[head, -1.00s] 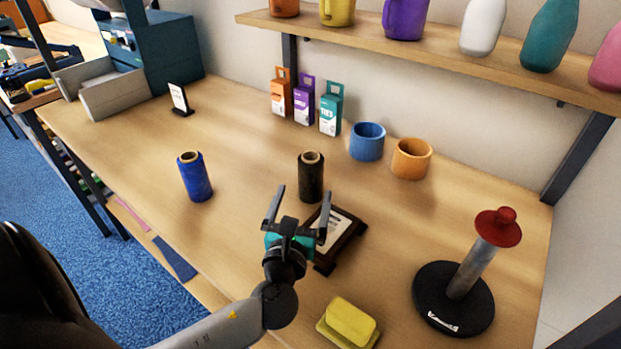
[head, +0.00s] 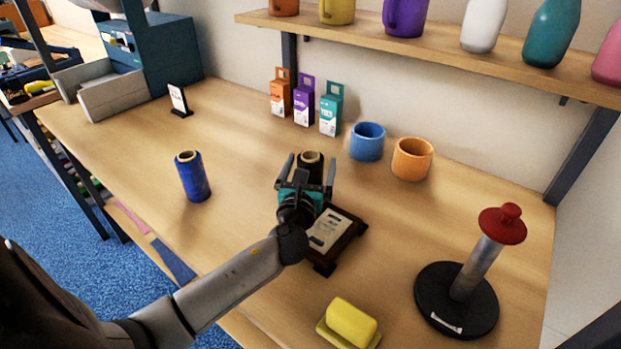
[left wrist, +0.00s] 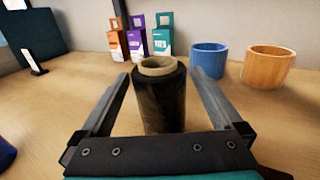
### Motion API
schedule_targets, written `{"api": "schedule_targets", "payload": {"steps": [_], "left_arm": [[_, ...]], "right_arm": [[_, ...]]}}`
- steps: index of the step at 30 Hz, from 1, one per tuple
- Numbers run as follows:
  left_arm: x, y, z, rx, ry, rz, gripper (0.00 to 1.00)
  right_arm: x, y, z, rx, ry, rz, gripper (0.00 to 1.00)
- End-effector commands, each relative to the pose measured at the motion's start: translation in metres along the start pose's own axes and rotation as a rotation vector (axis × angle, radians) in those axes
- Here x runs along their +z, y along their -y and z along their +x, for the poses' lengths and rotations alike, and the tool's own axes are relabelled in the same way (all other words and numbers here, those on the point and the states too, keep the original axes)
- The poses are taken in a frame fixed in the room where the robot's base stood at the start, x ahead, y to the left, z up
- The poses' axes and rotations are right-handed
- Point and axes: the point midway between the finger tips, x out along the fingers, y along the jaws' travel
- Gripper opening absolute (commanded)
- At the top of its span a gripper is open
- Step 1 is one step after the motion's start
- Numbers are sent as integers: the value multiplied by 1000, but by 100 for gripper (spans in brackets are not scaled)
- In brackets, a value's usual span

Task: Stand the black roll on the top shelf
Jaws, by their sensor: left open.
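The black roll (head: 311,163) stands upright on the wooden table, its lower part hidden behind my left gripper in the head view. In the left wrist view the black roll (left wrist: 161,98) stands between my open fingers, with a gap on each side. My left gripper (head: 305,170) is open and around or just in front of the roll; it also shows in the left wrist view (left wrist: 160,90). The top shelf (head: 440,48) runs along the wall above the table and bears several mugs and bottles. My right gripper is not in view.
A blue roll (head: 193,177) stands to the left. A framed plaque (head: 330,233) lies close beside my left gripper. Blue (head: 367,142) and orange (head: 412,159) cups stand behind, near small boxes (head: 304,101). A red-topped stand (head: 475,280) and a yellow block (head: 351,322) are at the front right.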

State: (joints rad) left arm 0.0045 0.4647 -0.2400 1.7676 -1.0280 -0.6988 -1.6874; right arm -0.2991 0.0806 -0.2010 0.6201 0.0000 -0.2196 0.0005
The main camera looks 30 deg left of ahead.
Motion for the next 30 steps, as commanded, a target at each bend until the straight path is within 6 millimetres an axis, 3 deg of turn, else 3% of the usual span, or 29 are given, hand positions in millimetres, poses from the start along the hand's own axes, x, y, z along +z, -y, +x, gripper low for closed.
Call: {"api": "schedule_targets", "payload": {"steps": [5, 30], "left_arm": [[0, 0, 0, 0, 0, 0, 100], [0, 0, 0, 0, 0, 0, 7]], "right_arm": [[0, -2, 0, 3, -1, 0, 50], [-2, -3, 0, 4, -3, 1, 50]]}}
